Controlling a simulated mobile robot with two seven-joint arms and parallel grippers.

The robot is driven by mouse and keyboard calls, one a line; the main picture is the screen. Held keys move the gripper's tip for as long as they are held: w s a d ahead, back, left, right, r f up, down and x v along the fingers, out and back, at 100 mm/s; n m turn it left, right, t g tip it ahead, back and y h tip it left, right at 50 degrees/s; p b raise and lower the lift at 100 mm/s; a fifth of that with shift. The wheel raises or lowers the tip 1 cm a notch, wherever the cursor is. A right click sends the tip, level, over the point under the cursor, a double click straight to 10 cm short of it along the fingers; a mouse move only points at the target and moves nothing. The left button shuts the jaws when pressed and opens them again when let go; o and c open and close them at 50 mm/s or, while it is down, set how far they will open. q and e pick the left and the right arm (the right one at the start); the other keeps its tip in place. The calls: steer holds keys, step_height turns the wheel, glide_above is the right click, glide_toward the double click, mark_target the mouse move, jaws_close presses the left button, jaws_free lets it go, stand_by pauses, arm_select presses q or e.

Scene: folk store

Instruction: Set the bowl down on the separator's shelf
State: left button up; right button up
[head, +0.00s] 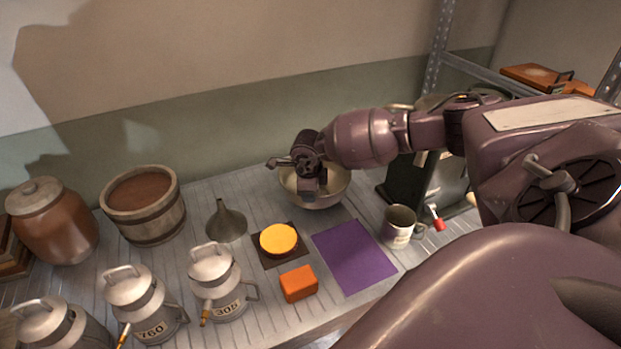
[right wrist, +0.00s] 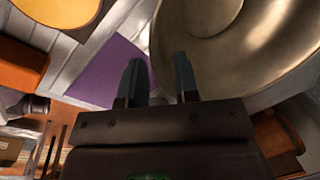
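The metal bowl (head: 325,196) appears to stand upright on the bench, close to the back wall. My right gripper (head: 308,192) reaches down over the bowl and hides part of its inside. In the right wrist view the bowl (right wrist: 285,75) fills the upper right. There my right gripper's fingers (right wrist: 160,75) are apart, with the bowl's near rim between or just above them; contact cannot be told. The dark green machine (head: 408,185), likely the separator, stands right of the bowl, partly hidden by my right arm. Its shelf is not clearly visible. My left gripper is not in view.
A mug (head: 400,228) stands before the machine, near a red-knobbed handle (head: 438,222). A purple mat (head: 354,256), yellow disc (head: 278,239), orange block (head: 298,284), funnel (head: 226,222) and several metal cans (head: 222,290) occupy the bench. A wooden tub (head: 146,215) stands left.

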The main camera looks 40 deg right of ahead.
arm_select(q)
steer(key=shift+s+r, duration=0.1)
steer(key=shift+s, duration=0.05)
arm_select(e)
step_height(320, 180, up, 7)
steer(key=shift+s+a+f, duration=0.2)
steer(key=shift+s+a, duration=0.2)
steer(key=shift+a, duration=0.05)
